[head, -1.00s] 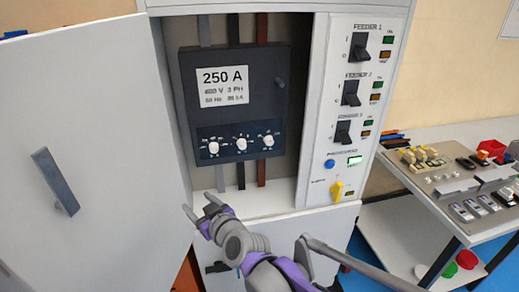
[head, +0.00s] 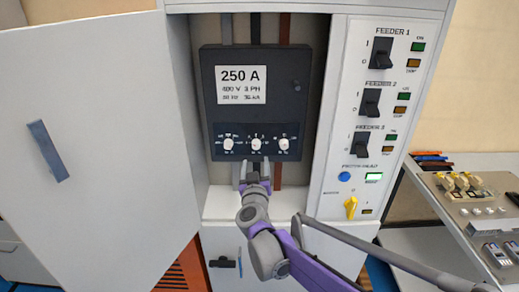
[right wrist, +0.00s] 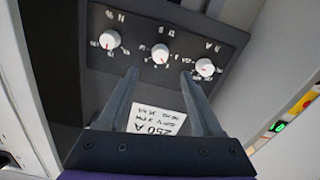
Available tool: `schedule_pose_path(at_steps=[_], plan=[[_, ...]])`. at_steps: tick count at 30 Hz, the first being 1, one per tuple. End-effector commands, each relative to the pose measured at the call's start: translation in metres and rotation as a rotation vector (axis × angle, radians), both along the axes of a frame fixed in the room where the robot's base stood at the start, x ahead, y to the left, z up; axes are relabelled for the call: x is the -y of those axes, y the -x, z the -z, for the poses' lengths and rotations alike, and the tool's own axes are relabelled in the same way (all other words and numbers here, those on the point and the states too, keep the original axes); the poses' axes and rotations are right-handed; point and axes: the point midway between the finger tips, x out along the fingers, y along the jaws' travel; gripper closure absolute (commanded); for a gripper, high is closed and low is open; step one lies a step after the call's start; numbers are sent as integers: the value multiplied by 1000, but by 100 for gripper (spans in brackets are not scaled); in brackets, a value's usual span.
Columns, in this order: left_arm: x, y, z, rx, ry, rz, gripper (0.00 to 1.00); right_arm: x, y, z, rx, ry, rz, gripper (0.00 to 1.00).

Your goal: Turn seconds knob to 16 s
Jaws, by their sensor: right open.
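A dark breaker unit (head: 285,65) with a white 250 A label hangs inside the open cabinet. A row of three white knobs runs along its lower part: left knob (head: 228,143), middle knob (head: 256,144) and right knob (head: 284,143). Their scale labels are too small to read, so I cannot tell which is the seconds knob. My right gripper (head: 254,164) is open and empty, just below the middle knob. In the right wrist view, which is upside down, the middle knob (right wrist: 160,53) appears between and beyond the fingertips (right wrist: 159,76), apart from them.
The open cabinet door (head: 95,130) stands to the left. A feeder panel (head: 335,130) with black switches, a blue button (head: 344,176) and a yellow knob (head: 351,207) is on the right. A side table (head: 440,165) holds small parts.

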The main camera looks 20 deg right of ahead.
Motion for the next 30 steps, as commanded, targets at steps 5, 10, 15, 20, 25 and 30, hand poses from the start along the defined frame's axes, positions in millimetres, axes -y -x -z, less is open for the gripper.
schedule_pose_path(at_steps=[5,10,15,20,25,30], plan=[[0,-2,-7,3,0,0,50,10,-34,-2,1,0,1,33],[0,-3,-13,6,0,0,50,19,-63,-2,1,0,0,33],[0,-4,-17,8,0,0,50,24,-82,-2,1,0,0,33],[0,-4,-19,8,0,0,50,26,-89,-1,1,0,-1,33],[0,-4,-18,8,0,0,50,26,-90,-1,1,0,-1,33],[0,-4,-18,8,0,0,50,26,-89,-1,1,0,-1,51]])
